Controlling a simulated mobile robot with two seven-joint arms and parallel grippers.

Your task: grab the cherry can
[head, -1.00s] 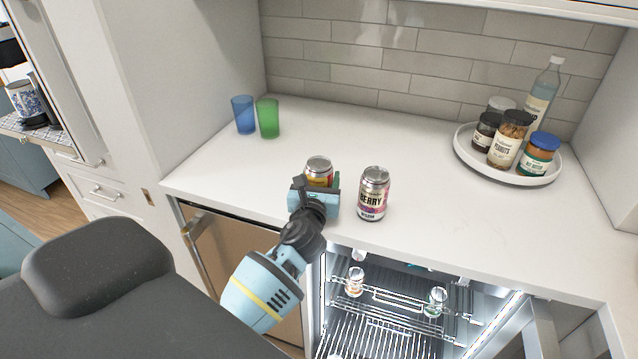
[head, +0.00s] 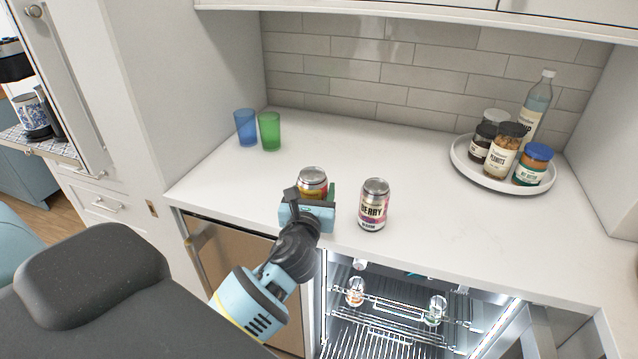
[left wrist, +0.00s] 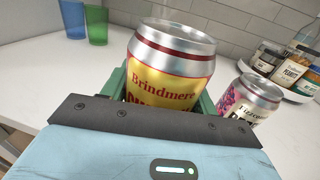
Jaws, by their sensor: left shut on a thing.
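A can with a yellow and dark red label (head: 312,178) is between the fingers of my left gripper (head: 311,194), near the counter's front edge. In the left wrist view the can (left wrist: 168,68) reads "Brindmere"; the flavour word below is mostly hidden by the gripper. The left gripper (left wrist: 160,92) is shut on this can, with green fingers on both sides. I cannot tell whether its base touches the counter. My right gripper is not in view.
Blue (head: 246,128) and green (head: 270,132) cups stand at the back left. A round white tray (head: 470,170) with jars and a bottle is at the back right. An open lit fridge (head: 390,310) lies below the counter. The counter's middle is clear.

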